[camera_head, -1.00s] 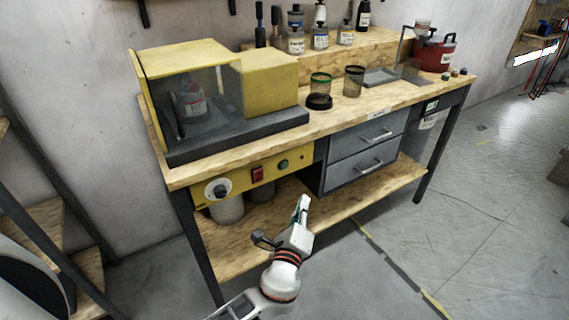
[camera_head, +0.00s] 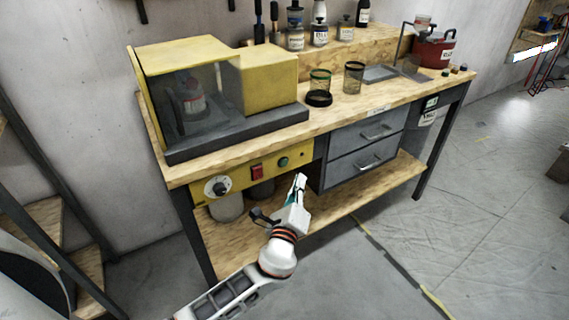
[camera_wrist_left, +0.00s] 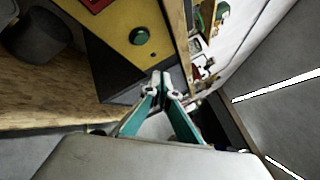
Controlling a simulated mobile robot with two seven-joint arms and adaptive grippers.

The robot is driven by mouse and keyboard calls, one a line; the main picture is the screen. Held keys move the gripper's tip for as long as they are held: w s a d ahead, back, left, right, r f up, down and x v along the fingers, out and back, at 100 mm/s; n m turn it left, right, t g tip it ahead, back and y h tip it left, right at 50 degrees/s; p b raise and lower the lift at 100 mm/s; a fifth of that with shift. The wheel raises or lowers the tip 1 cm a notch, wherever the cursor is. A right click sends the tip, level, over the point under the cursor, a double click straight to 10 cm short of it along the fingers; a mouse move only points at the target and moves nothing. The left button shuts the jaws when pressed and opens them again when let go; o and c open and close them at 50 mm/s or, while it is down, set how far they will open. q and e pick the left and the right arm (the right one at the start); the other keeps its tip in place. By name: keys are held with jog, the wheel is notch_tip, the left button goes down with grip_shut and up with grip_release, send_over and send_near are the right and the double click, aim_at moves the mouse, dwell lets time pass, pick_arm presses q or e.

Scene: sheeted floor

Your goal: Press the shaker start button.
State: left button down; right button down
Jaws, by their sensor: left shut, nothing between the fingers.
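The shaker (camera_head: 213,90) is a yellow machine with a clear cover, standing on the left of the bench, with a bottle inside. Its yellow control panel (camera_head: 235,178) hangs under the bench top. The panel carries a black dial (camera_head: 217,187), a red switch (camera_head: 257,172) and a round green button (camera_head: 283,162). In the left wrist view the green button (camera_wrist_left: 139,36) lies above the fingertips, apart from them. My left gripper (camera_head: 299,178) is shut and empty, a little below and right of the green button. It also shows in the left wrist view (camera_wrist_left: 161,76). My right gripper is not seen.
The wooden bench top (camera_head: 340,103) holds two glass jars and a tray. A grey drawer unit (camera_head: 365,148) is right of the panel, near my left gripper. A lower shelf (camera_head: 345,205) is beneath. The floor in front is clear.

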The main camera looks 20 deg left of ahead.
aim_at(284, 163)
pick_arm(q)
jog(key=w+a, duration=0.1)
jog(key=a, duration=0.1)
jog(key=w+a, duration=0.2)
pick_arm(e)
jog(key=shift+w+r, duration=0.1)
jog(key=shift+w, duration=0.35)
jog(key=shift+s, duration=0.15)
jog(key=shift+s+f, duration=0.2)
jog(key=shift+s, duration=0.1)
pick_arm(q)
jog(key=shift+w, duration=0.1)
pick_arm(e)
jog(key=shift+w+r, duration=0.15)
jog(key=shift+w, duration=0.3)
pick_arm(q)
jog(key=shift+a, duration=0.15)
